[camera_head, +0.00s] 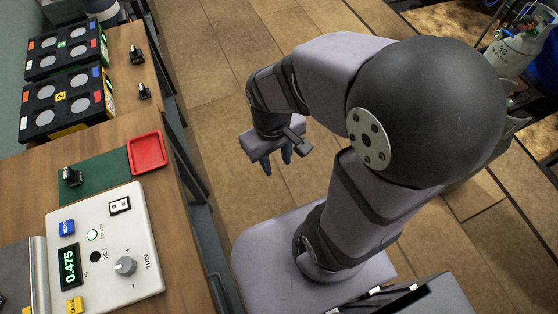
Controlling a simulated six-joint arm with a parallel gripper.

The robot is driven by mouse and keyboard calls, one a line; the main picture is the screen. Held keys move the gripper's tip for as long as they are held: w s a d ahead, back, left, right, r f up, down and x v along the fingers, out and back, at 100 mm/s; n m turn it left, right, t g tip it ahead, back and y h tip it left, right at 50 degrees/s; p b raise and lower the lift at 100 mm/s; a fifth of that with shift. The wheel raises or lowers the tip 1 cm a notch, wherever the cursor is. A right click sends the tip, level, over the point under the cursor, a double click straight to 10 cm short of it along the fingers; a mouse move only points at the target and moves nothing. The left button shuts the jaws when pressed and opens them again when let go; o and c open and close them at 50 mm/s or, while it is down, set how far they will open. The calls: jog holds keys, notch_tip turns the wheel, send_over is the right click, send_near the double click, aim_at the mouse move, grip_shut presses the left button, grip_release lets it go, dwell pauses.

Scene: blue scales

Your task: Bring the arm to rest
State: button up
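My arm is folded above my base, over the floor to the right of the bench. My gripper (277,161) hangs at the end of the arm with its fingers pointing down. It is clear of the bench and touches nothing that I can see. The two fingertips show close together with a narrow gap, partly under the gripper body. I see no object between them, but the view is too small to tell how far they are apart.
The wooden bench (113,133) at left holds a scale (140,205) reading 0.475, a red tray (147,152), a green mat (100,172) with a small black weight (72,177), two black cases (68,101) and two more weights (137,55). A gas cylinder (518,52) stands upper right. Floor between is clear.

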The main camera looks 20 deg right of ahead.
jog(key=shift+s+d+m+y, duration=0.35)
jog(key=shift+s+m, duration=0.1)
jog(key=shift+m, duration=0.55)
